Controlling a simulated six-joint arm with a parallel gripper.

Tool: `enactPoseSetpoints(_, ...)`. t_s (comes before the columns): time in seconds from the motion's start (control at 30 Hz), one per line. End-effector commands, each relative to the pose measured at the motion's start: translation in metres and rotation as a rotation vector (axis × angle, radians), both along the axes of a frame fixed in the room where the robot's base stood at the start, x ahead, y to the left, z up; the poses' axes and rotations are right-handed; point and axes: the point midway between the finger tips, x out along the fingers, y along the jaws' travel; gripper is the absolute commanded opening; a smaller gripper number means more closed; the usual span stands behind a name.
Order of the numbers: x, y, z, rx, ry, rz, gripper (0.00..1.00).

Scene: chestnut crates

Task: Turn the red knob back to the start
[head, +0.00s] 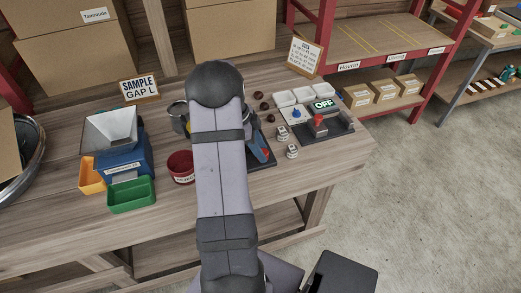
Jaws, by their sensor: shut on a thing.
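A red knob-like part (318,121) stands on a dark panel (338,129) on the right of the bench. I cannot tell its turned position. A blue piece with a small red part (262,150) lies just right of my arm and is partly hidden by it. My arm rises through the middle of the picture and bends over the bench. My gripper is hidden behind it, so its fingers and anything between them do not show.
A blue machine with a hopper (110,130), a green bin (131,195), a yellow bin (92,178) and a dark red bowl (180,167) stand left. White trays (302,94), a blue knob (296,114) and an OFF display (323,104) stand right. The front right bench top is clear.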

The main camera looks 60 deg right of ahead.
Motion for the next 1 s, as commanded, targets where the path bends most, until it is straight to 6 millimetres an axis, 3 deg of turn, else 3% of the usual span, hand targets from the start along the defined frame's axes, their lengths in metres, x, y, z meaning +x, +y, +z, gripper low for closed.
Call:
enactPoseSetpoints(0.27, -0.0003, 0.0009, -0.0039, -0.004, -0.002, 0.17, 0.1)
enactPoseSetpoints(1.0, -0.0056, 0.0037, 0.001, -0.005, -0.002, 0.858, 0.1)
